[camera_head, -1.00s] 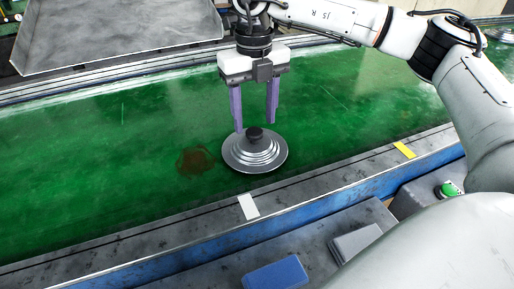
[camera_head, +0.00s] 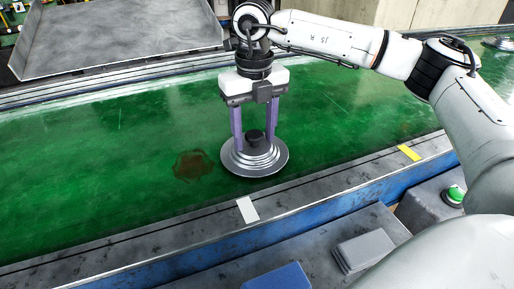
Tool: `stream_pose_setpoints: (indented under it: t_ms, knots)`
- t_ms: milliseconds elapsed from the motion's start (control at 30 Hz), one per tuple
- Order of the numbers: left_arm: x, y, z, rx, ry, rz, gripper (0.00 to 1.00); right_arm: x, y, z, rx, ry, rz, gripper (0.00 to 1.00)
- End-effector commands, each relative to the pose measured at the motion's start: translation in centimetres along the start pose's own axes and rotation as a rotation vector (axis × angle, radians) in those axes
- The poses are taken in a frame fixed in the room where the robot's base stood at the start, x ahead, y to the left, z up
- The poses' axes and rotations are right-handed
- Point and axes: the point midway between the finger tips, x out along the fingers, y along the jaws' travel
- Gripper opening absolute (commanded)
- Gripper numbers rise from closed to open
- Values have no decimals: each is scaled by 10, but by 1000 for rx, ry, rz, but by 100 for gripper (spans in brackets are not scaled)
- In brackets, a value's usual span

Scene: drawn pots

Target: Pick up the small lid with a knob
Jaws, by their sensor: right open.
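A small round silver lid (camera_head: 254,165) with stepped rings and a black knob (camera_head: 255,137) lies on the green conveyor belt (camera_head: 90,190). My right gripper (camera_head: 256,147) points down over the lid with its two purple fingers apart. The fingers stand on the left and right of the knob, with their tips down near the lid's rings. Whether the tips touch the lid cannot be told. My left gripper is not in view.
A brown stain (camera_head: 194,165) marks the belt left of the lid. The belt's metal edge (camera_head: 200,222) with a blue side runs in front. A grey metal chute (camera_head: 120,35) stands at the back left. Another round metal thing (camera_head: 497,43) shows at the far right. The belt's left part is clear.

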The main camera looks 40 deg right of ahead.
Motion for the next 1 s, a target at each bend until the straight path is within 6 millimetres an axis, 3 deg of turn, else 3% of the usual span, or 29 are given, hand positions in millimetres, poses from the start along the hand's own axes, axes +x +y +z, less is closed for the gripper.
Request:
stream_pose_setpoints:
  t_ms: [67,333,633,1000]
  knots:
    - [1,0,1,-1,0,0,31,8,0,-3,-1,15,-4,52]
    - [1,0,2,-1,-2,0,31,10,1,-4,-2,17,-4,8]
    - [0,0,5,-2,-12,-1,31,5,1,-3,-4,16,-3,7]
    - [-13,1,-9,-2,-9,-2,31,-21,1,-2,-3,12,-2,7]
